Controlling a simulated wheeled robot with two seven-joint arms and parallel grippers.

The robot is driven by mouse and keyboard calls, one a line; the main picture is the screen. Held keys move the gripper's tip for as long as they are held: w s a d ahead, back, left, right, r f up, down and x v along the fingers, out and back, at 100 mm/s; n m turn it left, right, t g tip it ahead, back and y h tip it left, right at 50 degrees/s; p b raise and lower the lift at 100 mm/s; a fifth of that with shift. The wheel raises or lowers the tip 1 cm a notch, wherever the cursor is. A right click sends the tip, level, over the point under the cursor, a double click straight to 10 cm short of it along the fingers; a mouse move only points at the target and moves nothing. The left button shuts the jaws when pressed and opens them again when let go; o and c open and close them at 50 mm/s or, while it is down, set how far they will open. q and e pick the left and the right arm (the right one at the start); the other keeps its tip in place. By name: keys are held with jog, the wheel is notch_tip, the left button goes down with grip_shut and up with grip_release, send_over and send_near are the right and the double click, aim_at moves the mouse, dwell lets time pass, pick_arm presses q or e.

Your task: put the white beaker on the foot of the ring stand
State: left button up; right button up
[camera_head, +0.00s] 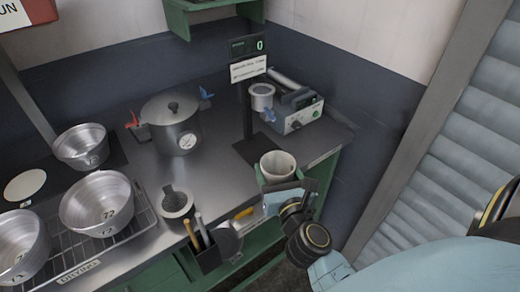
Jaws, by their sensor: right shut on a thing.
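The white beaker (279,161) is upright and looks empty. My right gripper (277,183) is shut on it, with my arm coming in from the lower right. The ring stand has a dark upright post (247,112) and a flat black foot (250,151) on the counter. The beaker appears just in front of and right of the foot, near the counter's front edge, and covers part of the foot's right side. I cannot tell how high it is held. My left gripper is not in view.
A metal cup (262,96) sits by the post, beside a grey device (298,112). A lidded pot (172,124) stands left of the foot. Several metal pans (97,203) fill the left side. A small grey pot (176,203) and a dark tool holder (209,258) are near the front.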

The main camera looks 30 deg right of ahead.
jog(key=shift+s+d+f, duration=0.2)
jog(key=shift+f, duration=0.2)
jog(key=x, duration=0.9)
jog(key=p+x, duration=0.1)
jog(key=x, duration=0.8)
jog(key=shift+s+d+f, duration=0.1)
jog(key=shift+d+f, duration=0.05)
jog(key=shift+d, duration=0.05)
notch_tip(320, 180, down, 3)
jog(key=b, duration=0.2)
jog(key=shift+f+b, duration=0.2)
jog(key=shift+b, duration=0.15)
jog(key=shift+f, duration=0.15)
jog(key=o, duration=1)
